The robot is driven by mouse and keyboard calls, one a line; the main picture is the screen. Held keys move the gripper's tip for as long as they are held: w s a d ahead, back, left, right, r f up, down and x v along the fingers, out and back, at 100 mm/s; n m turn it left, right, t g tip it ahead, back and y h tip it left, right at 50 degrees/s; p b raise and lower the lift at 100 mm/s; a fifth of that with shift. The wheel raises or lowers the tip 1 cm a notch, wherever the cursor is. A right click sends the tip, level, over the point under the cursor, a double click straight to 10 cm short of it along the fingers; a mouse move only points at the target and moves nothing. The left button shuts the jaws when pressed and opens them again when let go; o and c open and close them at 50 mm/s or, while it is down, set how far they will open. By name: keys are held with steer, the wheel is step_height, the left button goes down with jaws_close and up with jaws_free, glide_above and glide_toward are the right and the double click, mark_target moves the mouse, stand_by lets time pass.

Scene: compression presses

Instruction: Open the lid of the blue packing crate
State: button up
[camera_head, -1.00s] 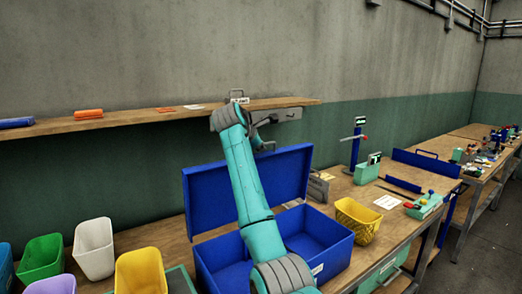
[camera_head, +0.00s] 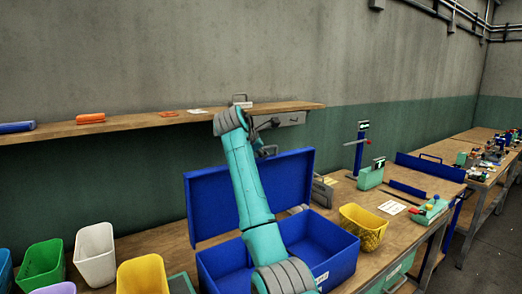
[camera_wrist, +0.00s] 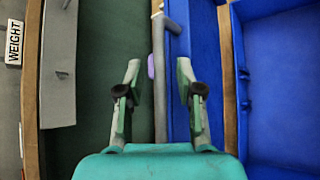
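The blue packing crate (camera_head: 335,262) stands on the workbench, and its blue lid (camera_head: 285,180) is raised, standing nearly upright at the back. My arm crosses in front of the crate and hides part of the lid and the inside. My gripper (camera_head: 266,138) is at the lid's top edge. In the wrist view my gripper (camera_wrist: 160,95) is open, its two fingers apart. A grey bar (camera_wrist: 159,70) along the lid runs between them, with gaps at both sides. The blue lid (camera_wrist: 205,30) and crate interior (camera_wrist: 285,80) show to the right.
A wooden shelf (camera_head: 150,120) on the wall is close behind my gripper. A yellow basket (camera_head: 364,228) stands right of the crate. White (camera_head: 95,255), green (camera_head: 42,265) and yellow (camera_head: 142,275) bins stand to the left. A green device (camera_head: 370,175) is further right.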

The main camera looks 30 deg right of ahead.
steer(key=v, duration=1.2)
steer(key=shift+f, duration=0.1)
